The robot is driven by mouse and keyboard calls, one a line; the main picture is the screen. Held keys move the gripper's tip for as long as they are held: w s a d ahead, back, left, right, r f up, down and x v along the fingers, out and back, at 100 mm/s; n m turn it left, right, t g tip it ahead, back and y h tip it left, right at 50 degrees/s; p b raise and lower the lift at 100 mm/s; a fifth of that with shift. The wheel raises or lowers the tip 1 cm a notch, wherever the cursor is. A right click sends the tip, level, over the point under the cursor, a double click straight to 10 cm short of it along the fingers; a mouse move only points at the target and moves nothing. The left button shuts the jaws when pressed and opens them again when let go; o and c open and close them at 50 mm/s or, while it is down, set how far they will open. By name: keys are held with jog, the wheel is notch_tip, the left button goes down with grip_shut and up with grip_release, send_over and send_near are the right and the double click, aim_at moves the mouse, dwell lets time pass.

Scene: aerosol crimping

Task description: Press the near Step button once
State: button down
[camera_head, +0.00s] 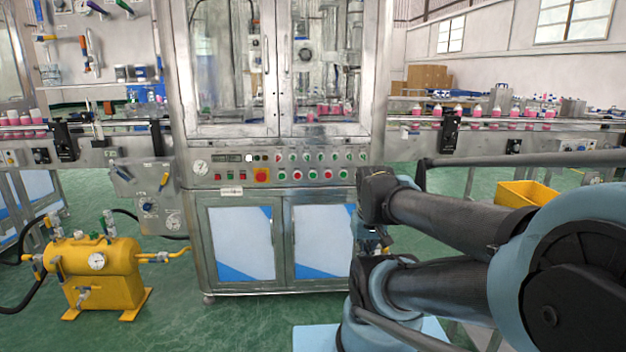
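The control panel (240,176) runs across the front of the crimping machine, below its glass doors. It carries two rows of small round buttons, red and green among them, and a larger red knob on an orange plate (261,175). The labels are too small to read, so I cannot tell which button is the near Step button. My arm reaches in from the right and folds down in front of the machine's right side. My gripper (372,241) seems to hang at its end, mostly hidden by my lower arm link, below the panel's right end and apart from the buttons.
The machine's lower cabinet doors (240,243) are shut. Conveyors with pink bottles (495,118) run to both sides. A yellow tank with a gauge (96,262) stands on the floor at left. A yellow bin (526,194) is at right. Green floor lies open before the panel's left half.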

aim_at(313, 176)
dwell(0.8)
jog(key=w+r+n+t+h, duration=0.1)
jog(key=w+r+n+t, duration=0.3)
jog(key=w, duration=0.8)
jog(key=w+a+n+t, duration=0.1)
jog(key=w+a+n, duration=0.2)
jog(key=w, duration=1.3)
jog(key=w+a+f+n+t, duration=0.1)
jog(key=w+a, duration=0.5)
jog(key=w, duration=1.1)
jog(key=shift+n+t+h, duration=0.3)
jog(key=shift+n+h, duration=0.1)
jog(key=shift+n, duration=0.5)
jog(key=shift+f, duration=0.1)
jog(key=shift+w, duration=4.35)
jog(key=shift+w, duration=0.2)
jog(key=shift+w, duration=0.2)
